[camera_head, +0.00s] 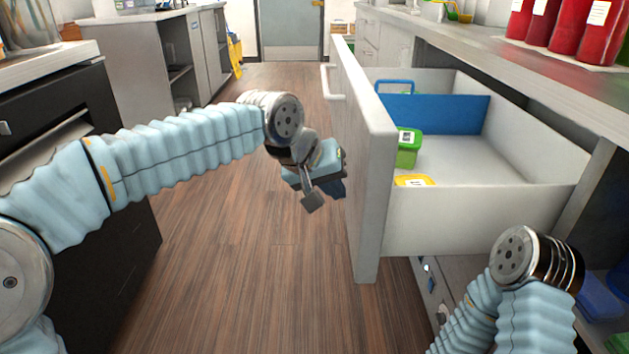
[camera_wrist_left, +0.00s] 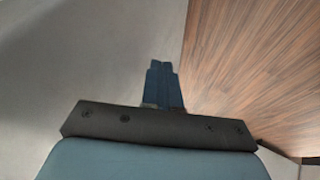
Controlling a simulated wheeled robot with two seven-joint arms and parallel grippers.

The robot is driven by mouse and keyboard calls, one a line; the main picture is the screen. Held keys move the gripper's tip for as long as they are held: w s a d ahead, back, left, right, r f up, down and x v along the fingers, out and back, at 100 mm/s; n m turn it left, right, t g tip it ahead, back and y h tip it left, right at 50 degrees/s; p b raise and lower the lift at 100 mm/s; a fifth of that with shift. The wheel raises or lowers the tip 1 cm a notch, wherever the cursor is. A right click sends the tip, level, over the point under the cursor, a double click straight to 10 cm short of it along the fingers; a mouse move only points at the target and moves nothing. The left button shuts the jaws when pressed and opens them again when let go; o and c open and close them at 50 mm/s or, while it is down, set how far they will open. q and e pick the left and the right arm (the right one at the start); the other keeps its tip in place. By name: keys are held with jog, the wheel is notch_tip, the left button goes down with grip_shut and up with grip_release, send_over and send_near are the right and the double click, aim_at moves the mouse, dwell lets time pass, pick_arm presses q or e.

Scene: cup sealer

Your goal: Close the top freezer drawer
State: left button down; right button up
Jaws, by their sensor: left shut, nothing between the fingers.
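The top freezer drawer (camera_head: 475,222) is pulled well out from the counter on the right in the head view. Its tall white front panel (camera_head: 372,190) faces left, with a white handle (camera_head: 329,84) on its outer face. My left gripper (camera_head: 335,189) is outside the drawer, just left of the front panel. In the left wrist view its fingers (camera_wrist_left: 163,78) are together and empty, with a pale grey surface on the left and wood floor on the right. I cannot tell whether they touch the panel. My right arm ends near the drawer's near side; its gripper is hidden.
The drawer holds a blue divider (camera_head: 437,114), a green box (camera_head: 408,149) and a yellow box (camera_head: 413,180). Red bottles (camera_head: 555,25) stand on the counter above. A dark cabinet (camera_head: 90,130) is on the left. The wood floor (camera_head: 250,240) between is clear.

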pick_arm(q)
jog(key=shift+d, duration=0.65)
